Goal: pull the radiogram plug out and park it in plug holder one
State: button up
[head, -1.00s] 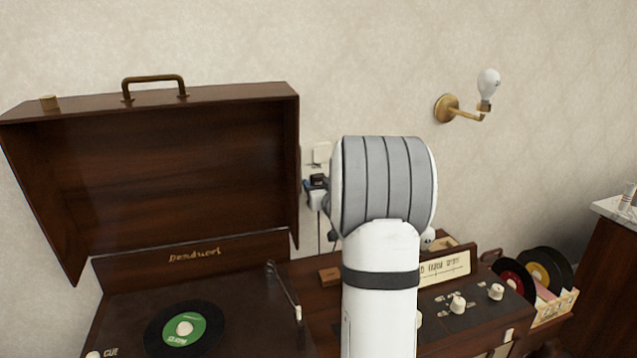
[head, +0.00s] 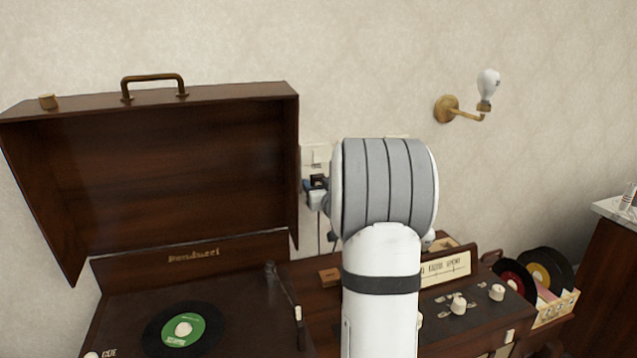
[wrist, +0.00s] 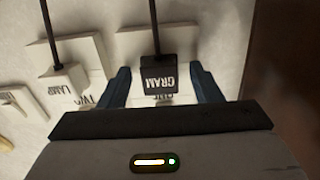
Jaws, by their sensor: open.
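The black radiogram plug (wrist: 158,76), marked GRAM, shows in the wrist view with its dark cord running to the top of the picture. It is at a white wall plate (wrist: 182,42) whose lettering, partly hidden behind the plug, seems to read ONE. I cannot tell how deeply it sits. My gripper (wrist: 160,70) is open, with one blue finger on each side of the plug and a gap visible beside it. In the head view the dark plug (head: 318,181) shows left of my wrist, by the blue fingertip. I cannot make out plug holder one separately.
A white lamp plug (wrist: 62,84) sits left of my fingers on a plate marked TWO, its cord running up the picture. Another pale plate (wrist: 18,101) is farther left. The raised record-player lid (head: 170,170) stands close left of my wrist. A brass wall lamp (head: 448,109) is at right.

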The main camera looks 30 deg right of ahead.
jog(key=shift+c, duration=0.2)
grip_shut()
jog(key=b+v, duration=0.2)
jog(key=v, duration=0.4)
dwell(1.3)
